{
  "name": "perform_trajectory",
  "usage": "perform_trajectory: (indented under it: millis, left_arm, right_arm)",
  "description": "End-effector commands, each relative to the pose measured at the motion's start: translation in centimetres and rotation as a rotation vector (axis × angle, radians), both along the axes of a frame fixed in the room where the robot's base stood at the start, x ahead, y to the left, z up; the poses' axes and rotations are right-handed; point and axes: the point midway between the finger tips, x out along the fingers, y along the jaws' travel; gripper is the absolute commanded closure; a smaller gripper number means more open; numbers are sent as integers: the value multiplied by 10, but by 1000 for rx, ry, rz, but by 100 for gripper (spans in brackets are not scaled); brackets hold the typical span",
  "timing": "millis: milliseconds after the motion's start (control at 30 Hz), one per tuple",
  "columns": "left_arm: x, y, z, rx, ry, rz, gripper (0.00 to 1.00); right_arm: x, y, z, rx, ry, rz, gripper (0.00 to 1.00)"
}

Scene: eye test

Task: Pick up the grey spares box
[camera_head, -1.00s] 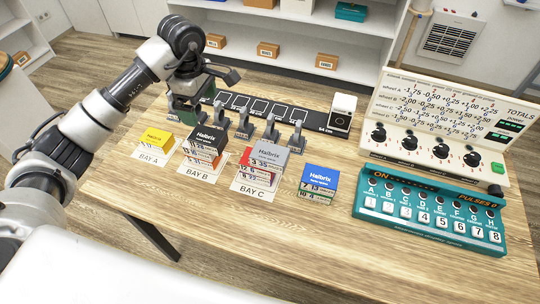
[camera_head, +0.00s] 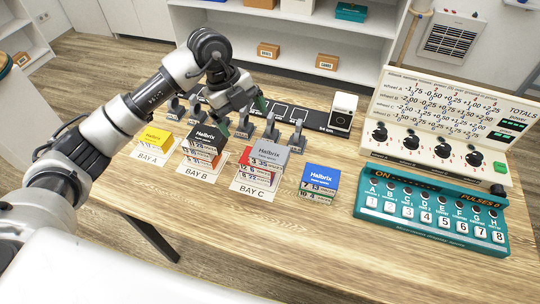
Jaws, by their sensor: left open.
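The grey box (camera_head: 267,155) marked Haibrix lies on top of the stack at Bay C, with red and white boxes under it. My left gripper (camera_head: 242,116) is open and empty, above and behind the stacks, to the upper left of the grey box and apart from it. Its fingers have green tips. My right gripper is not in view.
A yellow box (camera_head: 155,137) is at Bay A, a black-topped stack (camera_head: 208,136) at Bay B, and a blue-topped stack (camera_head: 319,177) right of Bay C. Grey upright holders (camera_head: 271,128) stand behind. A teal button panel (camera_head: 430,220) is at right. The front table is clear.

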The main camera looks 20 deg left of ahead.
Motion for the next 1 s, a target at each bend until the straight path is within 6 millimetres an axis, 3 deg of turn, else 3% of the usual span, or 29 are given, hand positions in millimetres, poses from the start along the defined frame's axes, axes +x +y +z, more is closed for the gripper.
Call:
perform_trajectory:
  millis: [200, 333, 467, 800, 1000]
  left_arm:
    - [-4, -19, -1, -46, 164, 419, 6]
    - [-5, -24, 0, -58, 219, 547, 6]
    - [-6, -27, -5, -61, 239, 588, 6]
    - [-7, -45, -48, -59, 240, 589, 6]
    - [-7, -51, -61, -60, 239, 588, 6]
  right_arm:
    - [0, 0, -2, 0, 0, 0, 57]
    - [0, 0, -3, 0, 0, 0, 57]
    - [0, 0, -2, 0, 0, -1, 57]
    - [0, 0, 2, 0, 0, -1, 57]
    - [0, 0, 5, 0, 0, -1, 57]
